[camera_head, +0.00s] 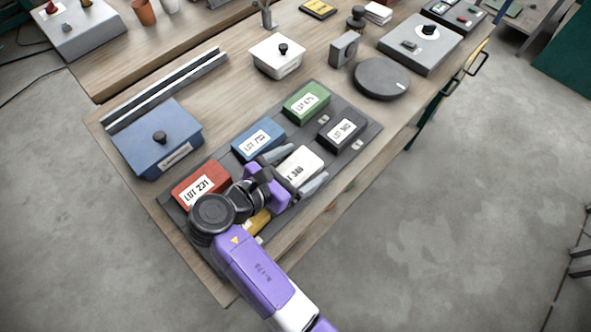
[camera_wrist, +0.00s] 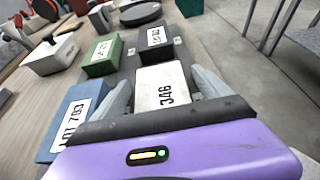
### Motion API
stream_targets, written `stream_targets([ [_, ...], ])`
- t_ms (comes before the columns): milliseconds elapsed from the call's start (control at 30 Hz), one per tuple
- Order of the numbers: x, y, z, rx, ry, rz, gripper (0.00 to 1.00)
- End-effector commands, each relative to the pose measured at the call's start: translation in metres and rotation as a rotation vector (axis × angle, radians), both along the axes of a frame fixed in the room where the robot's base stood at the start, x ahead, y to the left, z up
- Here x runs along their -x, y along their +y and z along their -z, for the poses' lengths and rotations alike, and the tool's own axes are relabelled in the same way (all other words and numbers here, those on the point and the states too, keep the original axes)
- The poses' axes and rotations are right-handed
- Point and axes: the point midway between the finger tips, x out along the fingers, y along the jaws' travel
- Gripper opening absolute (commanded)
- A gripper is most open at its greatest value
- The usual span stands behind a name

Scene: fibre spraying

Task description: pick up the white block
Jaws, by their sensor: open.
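The white block (camera_head: 303,163) lies on a dark tray (camera_head: 345,162) on the wooden table, partly hidden by my gripper in the head view. Its label reads 346 in the wrist view (camera_wrist: 160,82). My gripper (camera_head: 297,168) is open, with one finger on each side of the white block. The fingers also show left and right of the block in the wrist view (camera_wrist: 163,90). I cannot tell whether they touch it.
On the tray, a blue block (camera_head: 258,138), a green block (camera_head: 306,102), a black block (camera_head: 342,131) and a red block (camera_head: 199,184) surround it. A yellow block (camera_head: 257,222) is partly under my arm. A blue lidded box (camera_head: 157,139) stands left.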

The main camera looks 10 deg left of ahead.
Motion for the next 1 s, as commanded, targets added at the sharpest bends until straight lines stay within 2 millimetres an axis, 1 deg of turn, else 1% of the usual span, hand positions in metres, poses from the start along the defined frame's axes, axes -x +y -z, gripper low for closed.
stream_targets([
  [100,0.0002,0.0000,0.0001,0.000,0.000,0.000,0.87],
  [133,0.0001,0.0001,0.0001,0.000,0.000,0.000,0.85],
  [267,0.0001,0.0001,-0.0001,0.000,0.000,0.000,0.60],
  [300,0.0001,0.0001,-0.0001,0.000,0.000,0.000,0.52],
  [367,0.0002,0.0002,-0.0001,0.000,0.000,0.000,0.40],
  [400,0.0002,0.0002,-0.0001,0.000,0.000,0.000,0.32],
  [467,0.0003,0.0002,-0.0002,0.000,0.000,0.000,0.20],
  [500,0.0003,0.0002,-0.0002,-0.001,-0.001,0.000,0.13],
  [567,0.0003,0.0002,-0.0002,-0.001,-0.001,0.000,0.01],
  [867,-0.0001,0.0007,-0.0022,-0.001,-0.004,0.000,0.00],
  [1000,-0.0005,0.0008,-0.0076,-0.003,-0.005,0.000,0.00],
])
